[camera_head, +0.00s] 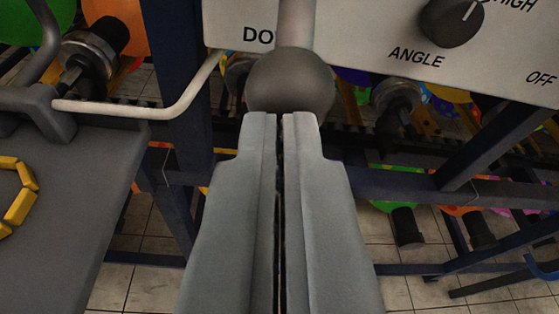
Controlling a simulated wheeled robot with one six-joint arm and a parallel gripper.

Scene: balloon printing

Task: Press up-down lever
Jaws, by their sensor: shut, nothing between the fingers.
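The up-down lever shows as a dark grey ball knob (290,82) on a grey shaft (297,22) at the top middle of the view. The shaft comes down in front of a light panel (345,25), and partly covers a label starting "DO". My gripper (281,115) points straight ahead with its two grey fingers together and nothing between them. Its fingertips overlap the lower edge of the knob in the picture. I cannot tell whether they touch it. The upper end of the lever is out of view.
A dark dial (451,20) marked ANGLE sits on the panel to the right. A grey table (75,215) with a yellow segmented piece (18,200) is at the left. Dark blue frame beams (185,110) and balloons (388,206) lie behind.

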